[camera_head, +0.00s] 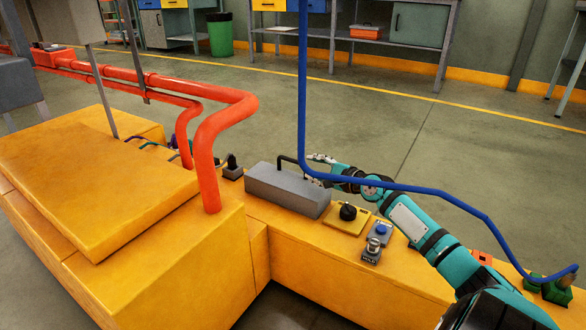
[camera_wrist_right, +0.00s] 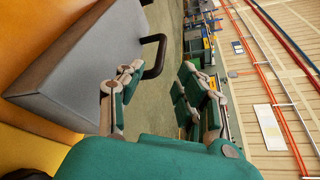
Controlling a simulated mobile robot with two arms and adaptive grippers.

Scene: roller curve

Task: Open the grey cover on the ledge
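The grey cover (camera_head: 287,191) is a long box lying closed on the yellow ledge (camera_head: 330,257). A black bent handle (camera_head: 288,159) stands out from its far side. In the right wrist view the cover (camera_wrist_right: 85,65) fills the upper left and the handle (camera_wrist_right: 156,58) reaches out from its edge. My right gripper (camera_head: 319,168) is beside the cover's far right end. Its fingers (camera_wrist_right: 162,72) are spread apart, with the handle at the gap between the fingertips; I see no firm grip on it. My left gripper is not in view.
A yellow plate with a black knob (camera_head: 347,212), a blue button (camera_head: 381,229) and a grey switch box (camera_head: 372,251) sit right of the cover. Red pipes (camera_head: 208,150) rise at left. A blue hose (camera_head: 303,90) hangs down and crosses my right arm. Floor beyond is clear.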

